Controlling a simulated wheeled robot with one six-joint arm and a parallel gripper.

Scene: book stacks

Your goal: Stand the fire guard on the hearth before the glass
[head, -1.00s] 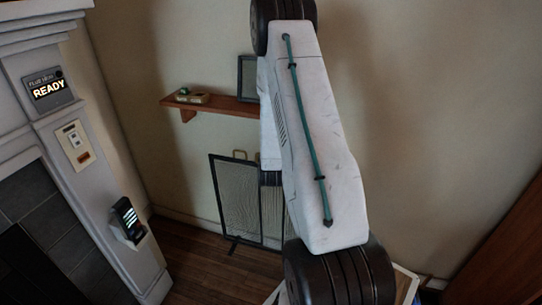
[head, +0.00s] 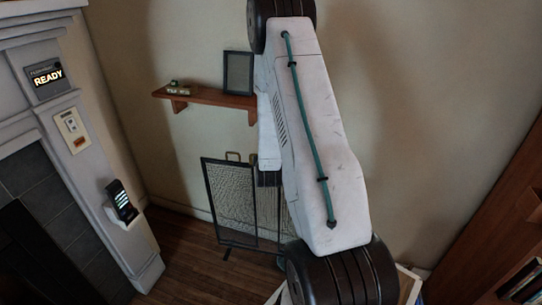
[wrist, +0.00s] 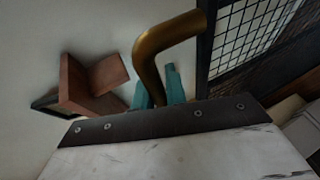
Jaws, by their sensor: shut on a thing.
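The fire guard (head: 228,200) is a black-framed mesh screen with folding panels and brass handles on top. It is upright near the back wall, partly hidden behind my arm; I cannot tell whether its feet touch the floor. In the wrist view, the teal fingers of my gripper (wrist: 160,88) are shut on its brass handle (wrist: 165,42), beside the mesh (wrist: 255,35). My gripper is hidden behind my arm in the head view. The fireplace's dark glass (head: 35,265) is at the lower left, inside dark tiles. The hearth is not clearly in view.
The pale fireplace surround (head: 95,195) carries a READY sign (head: 47,76), a switch plate (head: 71,130) and a lit handset (head: 121,200). A wooden shelf (head: 205,98) with a picture frame (head: 238,72) is on the wall. Bare wooden floor (head: 185,255) lies between surround and guard. A bookcase (head: 505,245) stands right.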

